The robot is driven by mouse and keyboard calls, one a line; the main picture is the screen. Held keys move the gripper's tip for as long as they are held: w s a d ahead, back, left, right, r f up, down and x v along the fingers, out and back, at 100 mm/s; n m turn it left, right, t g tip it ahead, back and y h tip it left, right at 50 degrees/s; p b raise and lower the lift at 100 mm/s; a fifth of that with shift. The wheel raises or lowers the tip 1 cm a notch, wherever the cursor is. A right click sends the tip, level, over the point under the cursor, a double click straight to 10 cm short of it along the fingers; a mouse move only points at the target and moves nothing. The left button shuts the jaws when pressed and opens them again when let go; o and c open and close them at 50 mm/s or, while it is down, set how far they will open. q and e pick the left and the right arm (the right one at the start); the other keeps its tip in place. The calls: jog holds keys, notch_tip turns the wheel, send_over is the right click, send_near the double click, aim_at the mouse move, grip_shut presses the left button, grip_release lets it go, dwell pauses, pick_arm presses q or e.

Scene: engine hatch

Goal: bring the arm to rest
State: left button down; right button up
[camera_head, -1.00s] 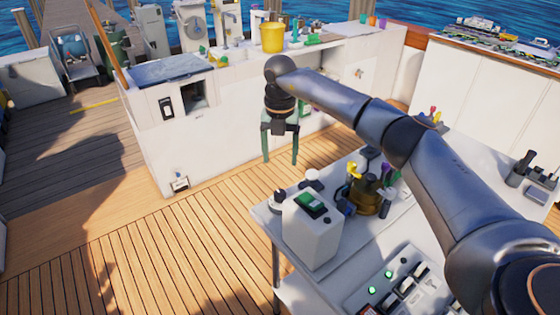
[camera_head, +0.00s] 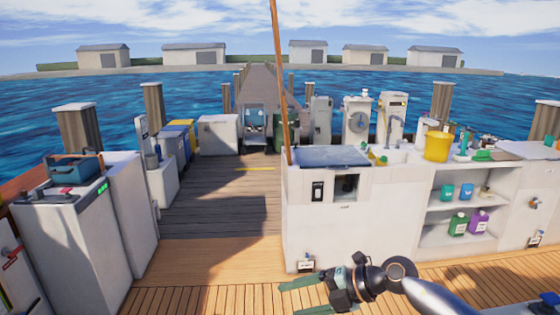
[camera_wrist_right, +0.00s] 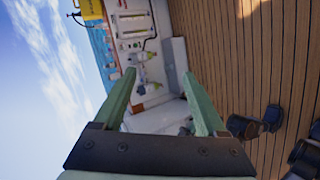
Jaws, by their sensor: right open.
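My right gripper (camera_head: 302,296) is low in the head view, in front of the white counter and over the wooden deck, with its arm coming in from the lower right. Its two green fingers point left and stand apart with nothing between them. In the right wrist view the same open fingers (camera_wrist_right: 163,100) show, with the white shelving unit and the deck planks beyond them. My left gripper is in neither view.
A white counter (camera_head: 316,235) with a yellow bucket (camera_head: 437,147) on top stands behind the gripper. Its open shelf holds several bottles. A white cabinet (camera_head: 70,250) with a blue toolbox (camera_head: 73,169) stands at left. The wooden deck (camera_head: 205,262) between is clear.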

jog(key=s+a+r+m+t+y, duration=0.2)
jog(key=a+r+m+t+y, duration=0.35)
jog(key=r+t, duration=0.2)
jog(key=d+f+m+t+h, duration=0.2)
jog(key=d+m+t+h, duration=0.6)
jog(key=d+m+h, duration=0.6)
jog(key=s+d+f+m+g+h, duration=0.2)
jog(key=s+d+f+m+g, duration=0.15)
jog(key=f+m, duration=0.35)
jog(key=s+d+f+m+g, duration=0.25)
jog(key=s+f+g, duration=0.4)
jog(key=s, duration=0.55)
jog(key=s+d+f+m+g, duration=0.1)
jog(key=s+d+f+g, duration=0.35)
jog(key=s, duration=0.85)
jog(key=w+a+f+t+y+p, duration=0.1)
jog(key=w+a+f+t+p, duration=0.3)
jog(key=f, duration=0.4)
jog(key=shift+a+t+p, duration=0.7)
jog(key=shift+a+p, duration=0.05)
jog(key=shift+a, duration=0.4)
